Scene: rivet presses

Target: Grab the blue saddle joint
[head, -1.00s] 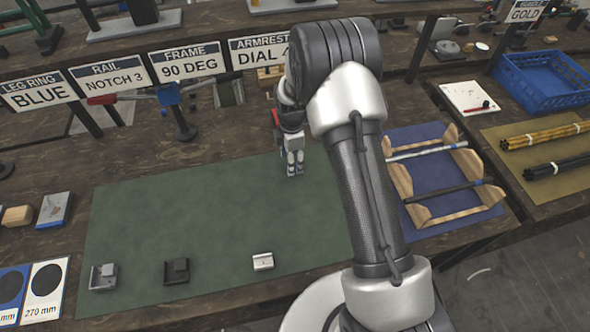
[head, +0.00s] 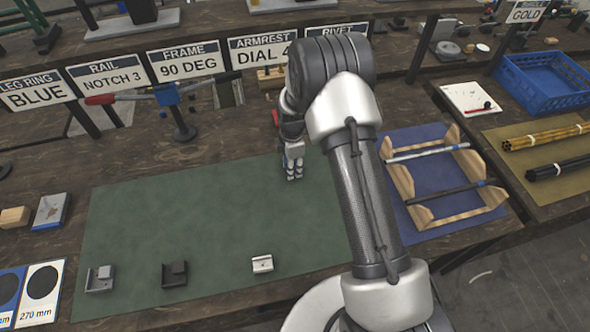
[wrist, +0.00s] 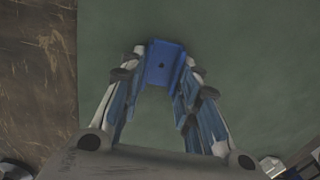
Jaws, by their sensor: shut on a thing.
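In the head view my gripper (head: 293,172) points down at the far part of the green mat (head: 200,225). The joint is hidden there by the fingers. I cannot tell whether it touches the mat.
A grey joint (head: 100,279), a black joint (head: 174,274) and a white joint (head: 262,264) lie along the mat's near edge. A wooden rack with rods (head: 445,212) stands right of my arm. A red-handled tool on a stand (head: 180,120) is behind the mat.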

